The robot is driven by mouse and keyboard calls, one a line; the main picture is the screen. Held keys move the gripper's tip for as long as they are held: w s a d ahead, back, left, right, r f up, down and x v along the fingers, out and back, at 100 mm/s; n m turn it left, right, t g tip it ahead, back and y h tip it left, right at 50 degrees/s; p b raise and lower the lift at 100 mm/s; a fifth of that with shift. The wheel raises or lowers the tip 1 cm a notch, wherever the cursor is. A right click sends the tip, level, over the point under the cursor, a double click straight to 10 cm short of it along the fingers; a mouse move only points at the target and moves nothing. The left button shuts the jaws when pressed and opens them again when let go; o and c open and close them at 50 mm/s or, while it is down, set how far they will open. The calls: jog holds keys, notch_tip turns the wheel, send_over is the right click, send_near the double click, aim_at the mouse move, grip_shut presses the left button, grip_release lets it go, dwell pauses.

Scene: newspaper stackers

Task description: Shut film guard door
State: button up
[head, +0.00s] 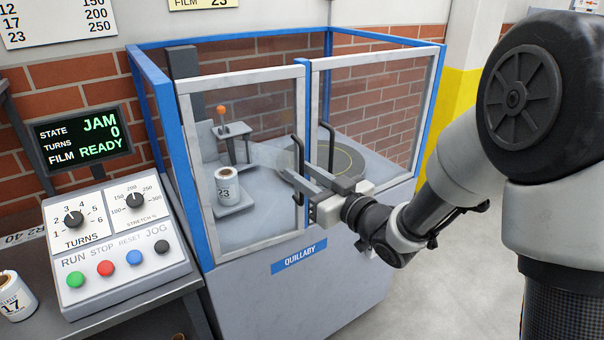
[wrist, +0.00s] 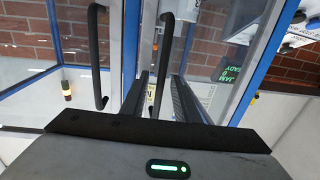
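The film guard is a pair of clear doors in pale frames on a blue-framed machine. The left door (head: 243,160) and right door (head: 375,100) have edges close together at the middle; I cannot tell whether either is fully closed. Each has a black bar handle, the left handle (head: 298,165) and the right handle (head: 329,140). My gripper (head: 306,178) is in front of the doors by the handles, its fingers apart. In the wrist view the open fingers (wrist: 162,88) point at the doors, one handle (wrist: 166,50) showing between them, the other (wrist: 94,50) to the left. Contact is unclear.
A control box (head: 120,240) with knobs and coloured buttons stands left of the machine. Its display (head: 82,138) reads JAM, turns 0, film ready. A roll marked 23 (head: 227,187) is inside the guard. A roll marked 17 (head: 14,297) sits at lower left. Floor at right is clear.

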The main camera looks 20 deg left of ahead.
aim_at(294, 164)
jog(key=shift+w+a, duration=0.15)
jog(key=shift+a, duration=0.1)
grip_shut()
jog(key=shift+w+a+b, duration=0.5)
jog(key=shift+w+a, duration=0.25)
jog(key=shift+w, duration=0.3)
jog(key=shift+r, duration=0.1)
grip_release()
